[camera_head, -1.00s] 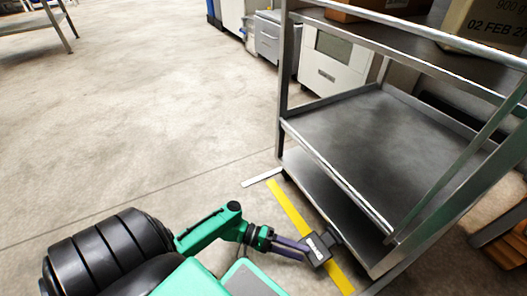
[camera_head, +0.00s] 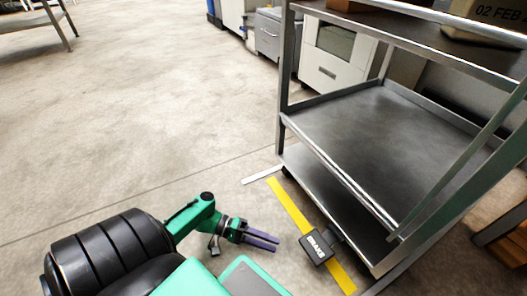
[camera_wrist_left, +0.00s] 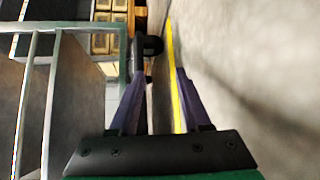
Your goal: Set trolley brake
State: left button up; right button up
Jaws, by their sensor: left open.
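The metal trolley (camera_head: 285,150) stands at the right in the head view. Its dark brake pedal (camera_head: 317,248), with a white "BRAKE" label, sticks out from the low left side over a yellow floor line. I cannot tell whether the pedal is up or pressed down. My left gripper (camera_head: 276,243) is open and empty, to the left of the pedal and apart from it, its purple fingers pointing towards it. In the left wrist view both fingers (camera_wrist_left: 163,75) show with nothing between them, and the trolley frame (camera_wrist_left: 58,100) is at the left. My right gripper is out of view.
The yellow line (camera_head: 288,204) and a short white strip (camera_head: 262,175) mark the floor beside the trolley. Grey and white cabinets (camera_head: 335,75) stand behind it. A metal table (camera_head: 38,20) is at the far left. The concrete floor to the left is clear.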

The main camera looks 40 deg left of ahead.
pick_arm(q)
jog(key=shift+s+a+f, duration=0.15)
jog(key=shift+s+a, duration=0.15)
jog(key=shift+a, duration=0.4)
